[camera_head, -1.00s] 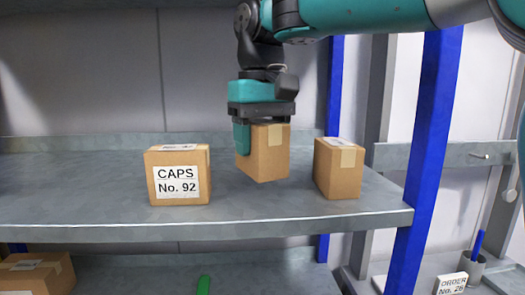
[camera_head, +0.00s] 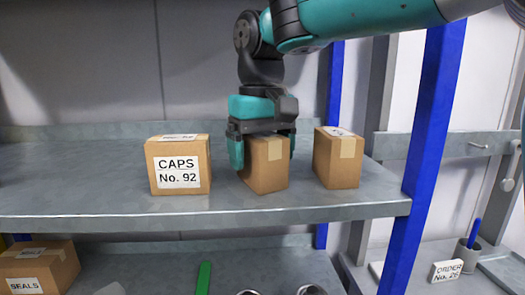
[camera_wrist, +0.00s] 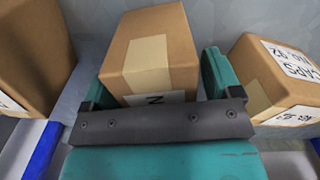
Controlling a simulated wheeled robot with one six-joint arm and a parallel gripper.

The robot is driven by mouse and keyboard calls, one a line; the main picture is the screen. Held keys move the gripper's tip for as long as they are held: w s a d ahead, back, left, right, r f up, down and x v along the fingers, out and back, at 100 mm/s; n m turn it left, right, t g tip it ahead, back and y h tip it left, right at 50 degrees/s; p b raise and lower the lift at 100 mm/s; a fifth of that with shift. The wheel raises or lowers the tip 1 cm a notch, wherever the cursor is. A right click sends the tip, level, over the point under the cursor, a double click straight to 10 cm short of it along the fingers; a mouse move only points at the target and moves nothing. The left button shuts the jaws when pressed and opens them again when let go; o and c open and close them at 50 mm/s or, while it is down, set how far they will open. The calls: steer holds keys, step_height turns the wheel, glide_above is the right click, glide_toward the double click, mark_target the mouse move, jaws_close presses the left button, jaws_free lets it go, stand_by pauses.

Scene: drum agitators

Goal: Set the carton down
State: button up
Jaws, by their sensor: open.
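A plain brown carton (camera_head: 265,172) with a tape strip stands on the grey shelf (camera_head: 90,212), between two other cartons. Its base appears to rest on the shelf. My gripper (camera_head: 264,156) is above it, pointing down, with one teal finger on each side. The jaws are open. In the wrist view the same carton (camera_wrist: 180,42) sits between the fingers of my gripper (camera_wrist: 157,78), with a gap showing on the right side. Part of its label is hidden by the gripper body.
A carton labelled CAPS No. 92 (camera_head: 179,165) stands to the left. Another plain carton (camera_head: 338,160) stands close on the right, near a blue post (camera_head: 427,130). A SEALS carton (camera_head: 38,268) is on the lower shelf. The upper shelf's left part is clear.

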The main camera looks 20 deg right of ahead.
step_height(320, 180, up, 8)
steer(key=shift+f, duration=0.1)
steer(key=shift+d, duration=0.1)
stand_by(0.4)
